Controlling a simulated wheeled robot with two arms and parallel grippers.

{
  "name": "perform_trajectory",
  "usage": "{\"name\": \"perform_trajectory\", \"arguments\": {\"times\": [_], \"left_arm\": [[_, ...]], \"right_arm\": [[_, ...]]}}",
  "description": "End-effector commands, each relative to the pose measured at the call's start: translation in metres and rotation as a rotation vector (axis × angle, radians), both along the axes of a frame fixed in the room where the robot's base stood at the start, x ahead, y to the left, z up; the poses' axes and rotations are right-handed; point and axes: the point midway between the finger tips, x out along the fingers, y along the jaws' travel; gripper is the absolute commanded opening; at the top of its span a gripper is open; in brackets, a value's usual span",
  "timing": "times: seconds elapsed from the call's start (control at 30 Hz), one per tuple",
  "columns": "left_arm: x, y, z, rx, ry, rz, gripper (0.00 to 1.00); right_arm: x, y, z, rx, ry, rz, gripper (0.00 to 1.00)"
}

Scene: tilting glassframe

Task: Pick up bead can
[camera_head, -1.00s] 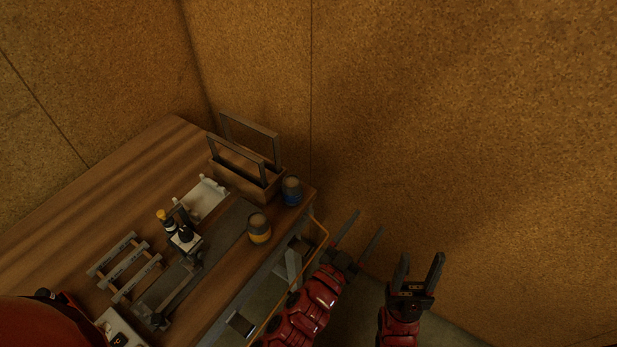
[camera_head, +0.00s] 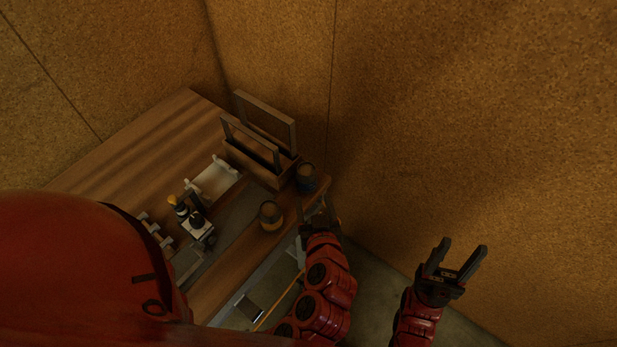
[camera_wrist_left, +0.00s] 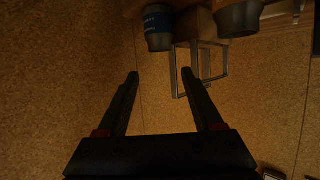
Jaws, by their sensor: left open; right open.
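Two small cans stand near the table's right corner. One has a blue band (camera_head: 306,178) and the other, nearer, has a yellowish band (camera_head: 270,215). I cannot tell which is the bead can. My left gripper (camera_head: 315,205) is open and empty, close beside the blue-banded can. In the left wrist view, my left gripper (camera_wrist_left: 160,75) shows spread fingers with nothing between. There the blue-banded can (camera_wrist_left: 158,28) is beyond the fingertips, and the other can (camera_wrist_left: 240,18) is further right, cut by the top edge. My right gripper (camera_head: 462,262) is open and empty, right of the table.
A wooden box with upright frames (camera_head: 258,165) stands behind the cans. A white tray (camera_head: 213,178) and a small bottle-and-block fixture (camera_head: 198,222) are on the wooden table (camera_head: 165,135). My red body part covers the lower left. Cork-like walls are close behind.

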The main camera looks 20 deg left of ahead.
Motion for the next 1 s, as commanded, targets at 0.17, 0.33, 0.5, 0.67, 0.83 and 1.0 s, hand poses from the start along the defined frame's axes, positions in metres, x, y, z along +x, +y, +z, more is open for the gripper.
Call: {"name": "perform_trajectory", "arguments": {"times": [0.17,0.33,0.5,0.67,0.83,1.0], "left_arm": [[0.026,0.013,-0.016,-0.002,-0.006,0.005,0.68],[0.050,0.025,-0.025,0.002,0.000,0.006,0.68],[0.072,0.035,-0.028,0.003,-0.001,0.003,0.68],[0.082,0.038,-0.035,0.002,0.000,-0.002,0.68],[0.092,0.044,-0.036,0.002,-0.001,0.000,0.68],[0.110,0.055,-0.045,0.003,0.002,0.001,0.68]], "right_arm": [[0.000,0.000,-0.026,0.000,0.000,0.000,0.54],[0.000,0.000,-0.039,0.000,0.000,0.000,0.54],[0.000,0.000,-0.031,0.000,0.000,0.000,0.54],[0.000,0.000,-0.027,0.000,0.000,0.000,0.54],[0.000,0.000,-0.016,0.000,0.000,0.000,0.54],[0.000,0.000,0.002,0.000,0.000,0.000,0.54]]}}
